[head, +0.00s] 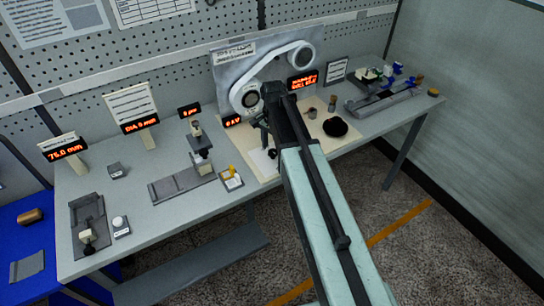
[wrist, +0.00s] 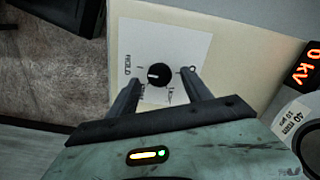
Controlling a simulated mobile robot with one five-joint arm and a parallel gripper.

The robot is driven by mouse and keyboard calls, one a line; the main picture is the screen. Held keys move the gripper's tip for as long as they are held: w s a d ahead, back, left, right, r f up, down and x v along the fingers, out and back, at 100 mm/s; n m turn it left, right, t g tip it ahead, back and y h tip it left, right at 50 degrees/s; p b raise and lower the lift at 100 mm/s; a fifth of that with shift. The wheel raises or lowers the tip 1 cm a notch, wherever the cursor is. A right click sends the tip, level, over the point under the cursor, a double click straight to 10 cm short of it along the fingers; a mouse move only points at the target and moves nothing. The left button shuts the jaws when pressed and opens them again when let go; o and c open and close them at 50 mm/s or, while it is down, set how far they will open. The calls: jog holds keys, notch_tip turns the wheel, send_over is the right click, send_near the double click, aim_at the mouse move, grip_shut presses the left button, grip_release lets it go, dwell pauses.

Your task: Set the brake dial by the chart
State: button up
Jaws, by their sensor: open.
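The brake dial (wrist: 158,74) is a small black knob with a white pointer mark, on a white card (wrist: 190,45). The card carries printed labels around the knob; one reads like HOLD, the others are hard to read. My gripper (wrist: 161,79) is open, with one finger on either side of the dial; I cannot tell whether they touch it. In the head view my gripper (head: 263,128) is over the card (head: 258,162), and the dial is small there, partly hidden by my arm. Printed sheets stand at the back, one at left (head: 130,106) and one at right (head: 337,71); their text is too small to read.
A grey panel with a belt on two pulleys (head: 272,75) stands behind my gripper. An orange display (wrist: 308,65) reads 0 kV. A spindle stand (head: 200,140) is to the left, a dark round object (head: 335,127) to the right.

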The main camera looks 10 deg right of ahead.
notch_tip(320, 180, down, 2)
jog(key=shift+b, duration=0.4)
jog(key=shift+r, duration=0.1)
grip_shut()
jog(key=shift+n, duration=0.3)
jog(key=n, duration=1.1)
